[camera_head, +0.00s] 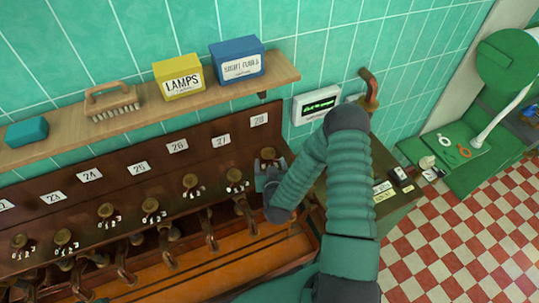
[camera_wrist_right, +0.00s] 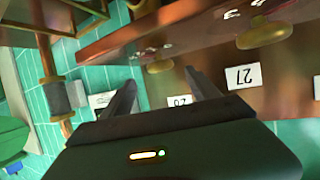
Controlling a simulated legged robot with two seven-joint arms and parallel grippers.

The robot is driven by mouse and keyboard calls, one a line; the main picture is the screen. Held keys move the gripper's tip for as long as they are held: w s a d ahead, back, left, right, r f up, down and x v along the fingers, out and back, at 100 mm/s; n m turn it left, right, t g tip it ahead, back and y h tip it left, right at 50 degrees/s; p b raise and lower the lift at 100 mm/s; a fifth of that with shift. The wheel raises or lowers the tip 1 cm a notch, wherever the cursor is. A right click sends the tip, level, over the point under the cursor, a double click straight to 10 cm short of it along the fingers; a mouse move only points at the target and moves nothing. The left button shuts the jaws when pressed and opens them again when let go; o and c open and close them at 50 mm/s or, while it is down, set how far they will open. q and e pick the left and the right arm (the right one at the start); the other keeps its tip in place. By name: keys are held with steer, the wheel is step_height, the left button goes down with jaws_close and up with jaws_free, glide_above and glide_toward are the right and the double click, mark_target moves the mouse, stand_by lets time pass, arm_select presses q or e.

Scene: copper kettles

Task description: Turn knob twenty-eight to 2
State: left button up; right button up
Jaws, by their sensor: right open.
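Knob twenty-eight (camera_head: 267,154) is a small brass knob on the dark wooden panel, below the white label 28 (camera_head: 259,119). My right gripper (camera_head: 268,172) is at this knob and partly covers it and its dial marks. In the right wrist view, which looks upside down, the two fingers of the right gripper (camera_wrist_right: 162,80) are spread apart. Knob twenty-eight (camera_wrist_right: 158,66) shows just beyond and between the fingertips; contact cannot be told. Its pointer setting is not readable. My left gripper is not in view.
Knob twenty-seven (camera_head: 235,176) sits close on the left, with several more knobs and taps along the panel. A shelf (camera_head: 150,120) with a yellow LAMPS box (camera_head: 179,77) and a blue box (camera_head: 237,61) runs above. A small display (camera_head: 317,103) hangs to the right.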

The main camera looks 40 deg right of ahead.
mark_target(268, 155)
steer(key=p+x, duration=0.1)
steer(key=x, duration=0.3)
steer(key=shift+w+a+r, duration=0.1)
steer(key=shift+w+r, duration=0.05)
steer(key=shift+w, duration=0.45)
steer(key=shift+w+d+f, duration=0.1)
steer(key=shift+d+f, duration=0.2)
steer(key=shift+d, duration=0.1)
steer(key=shift+d+f, duration=0.2)
steer(key=shift+d, duration=0.4)
steer(key=shift+c, duration=2)
steer(key=shift+w+a, duration=0.1)
steer(key=shift+a, duration=0.3)
steer(key=c, duration=0.7)
steer(key=shift+c, duration=1.3)
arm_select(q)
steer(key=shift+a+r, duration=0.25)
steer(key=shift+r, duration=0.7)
